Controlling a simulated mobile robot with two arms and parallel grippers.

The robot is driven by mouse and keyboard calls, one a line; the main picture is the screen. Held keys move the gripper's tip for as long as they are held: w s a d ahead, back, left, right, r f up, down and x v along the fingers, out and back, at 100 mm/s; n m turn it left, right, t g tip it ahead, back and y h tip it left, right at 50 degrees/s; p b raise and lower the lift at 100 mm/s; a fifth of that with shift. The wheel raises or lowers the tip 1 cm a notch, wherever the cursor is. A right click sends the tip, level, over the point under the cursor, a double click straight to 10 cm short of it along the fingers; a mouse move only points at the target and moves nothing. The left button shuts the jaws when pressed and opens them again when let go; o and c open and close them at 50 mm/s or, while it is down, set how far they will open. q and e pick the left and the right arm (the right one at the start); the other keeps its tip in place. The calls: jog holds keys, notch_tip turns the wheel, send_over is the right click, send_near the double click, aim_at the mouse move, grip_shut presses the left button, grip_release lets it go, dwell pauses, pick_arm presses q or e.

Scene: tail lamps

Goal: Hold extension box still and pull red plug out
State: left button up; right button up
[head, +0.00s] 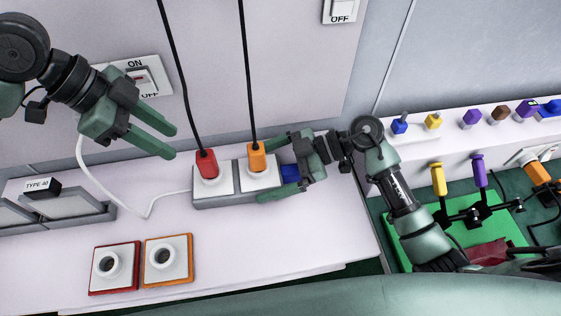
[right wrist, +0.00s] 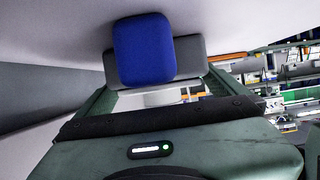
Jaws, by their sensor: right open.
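The extension box (head: 225,200) is a grey strip with white sockets on the white table; a blue end piece (head: 291,173) shows at its right end. The red plug (head: 207,164) stands in its left socket and the orange plug (head: 257,157) in its right one. My right gripper (head: 266,170) is open, its fingers on either side of the box's right end. The right wrist view shows the blue piece (right wrist: 145,50) and grey box (right wrist: 188,58) between its fingers; contact is unclear. My left gripper (head: 171,144) is open and empty, above and left of the red plug.
Black cords rise from both plugs. A white cable (head: 108,197) runs left from the box. Red-framed (head: 115,289) and orange-framed (head: 168,281) sockets lie at the front. A wall switch (head: 150,66) is behind my left arm.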

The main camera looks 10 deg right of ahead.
jog(key=shift+a+f, duration=0.15)
jog(key=shift+a, duration=0.15)
jog(key=c, duration=1.2)
jog(key=o, duration=0.9)
jog(key=c, duration=0.8)
jog(key=shift+o, duration=0.2)
